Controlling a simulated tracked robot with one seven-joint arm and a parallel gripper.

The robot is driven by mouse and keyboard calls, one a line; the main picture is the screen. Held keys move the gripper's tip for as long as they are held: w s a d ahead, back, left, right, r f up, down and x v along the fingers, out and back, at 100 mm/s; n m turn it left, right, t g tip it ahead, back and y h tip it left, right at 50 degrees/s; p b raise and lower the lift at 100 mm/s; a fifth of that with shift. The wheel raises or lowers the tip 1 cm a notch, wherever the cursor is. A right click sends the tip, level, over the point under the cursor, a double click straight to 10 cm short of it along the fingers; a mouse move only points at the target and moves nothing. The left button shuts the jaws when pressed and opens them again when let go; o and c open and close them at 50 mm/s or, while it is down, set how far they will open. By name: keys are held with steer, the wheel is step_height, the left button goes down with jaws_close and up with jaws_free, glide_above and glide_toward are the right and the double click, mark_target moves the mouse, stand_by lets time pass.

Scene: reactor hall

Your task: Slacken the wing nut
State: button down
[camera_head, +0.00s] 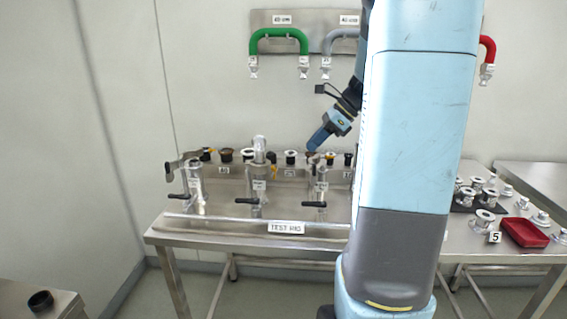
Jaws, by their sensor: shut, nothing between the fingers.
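My gripper (311,150) shows in the head view as a small blue end pointing down and left at the back of the test rig (250,222). Its fingers are small in the picture; they look shut, with nothing held. It is right at the row of dark and yellow fittings, just above and behind the right-hand metal post (320,186). I cannot tell whether it touches anything. No wing nut can be made out for certain at this size. Part of the rig's right side is hidden behind my arm.
Metal posts with black handles (247,201) stand along the rig. A green hose (279,37), a grey hose (340,38) and a red hose (488,52) hang on the wall. A red tray (525,233) and several metal flange fittings (484,219) lie at the table's right.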

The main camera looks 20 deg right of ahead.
steer(key=shift+t, duration=0.5)
steer(key=shift+w+a+r+x, duration=0.2)
steer(key=shift+a+r+x, duration=0.05)
steer(key=shift+x, duration=1.55)
steer(key=shift+w+a+r+x, duration=0.15)
steer(key=shift+a+r+x, duration=0.1)
steer(key=shift+x, duration=1.6)
steer(key=shift+w+a+r+x, duration=0.2)
steer(key=shift+r+x, duration=0.05)
steer(key=shift+x, duration=1.55)
steer(key=shift+d, duration=0.1)
